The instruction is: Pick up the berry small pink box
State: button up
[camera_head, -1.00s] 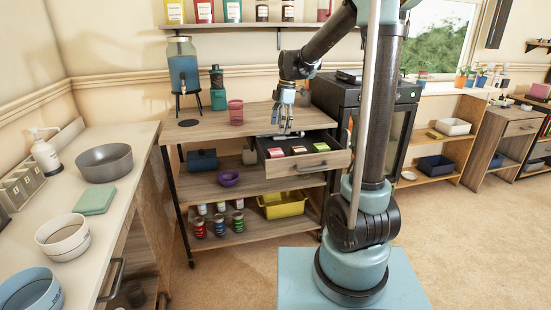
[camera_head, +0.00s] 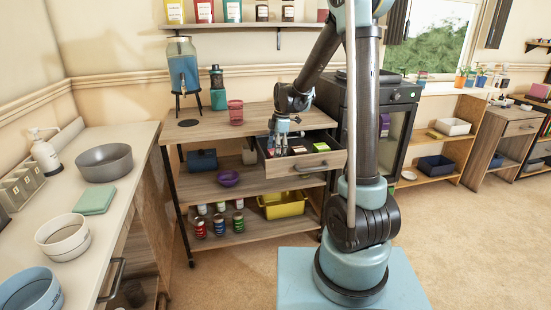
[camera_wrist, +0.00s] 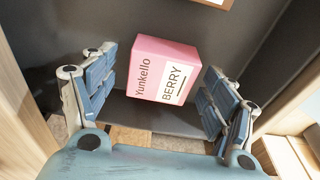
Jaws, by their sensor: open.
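The pink berry box (camera_wrist: 165,68), labelled "Yunkello BERRY", lies in the dark drawer in the wrist view. My gripper (camera_wrist: 150,105) is open, with one blue-grey finger to the left of the box and one to the right. Visible gaps remain between the fingers and the box. In the head view my gripper (camera_head: 279,148) points down into the open drawer (camera_head: 318,170) and largely hides the pink box. Other small boxes, one with a green top (camera_head: 321,147), lie in the drawer to the right of my gripper.
The drawer's wooden front and side walls stand close around my gripper. A purple bowl (camera_head: 228,178) and yellow bin (camera_head: 282,206) are below.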

jog(key=shift+f, duration=0.6)
jog(key=shift+c, duration=0.5)
jog(key=c, duration=1.1)
jog(key=shift+o, duration=0.2)
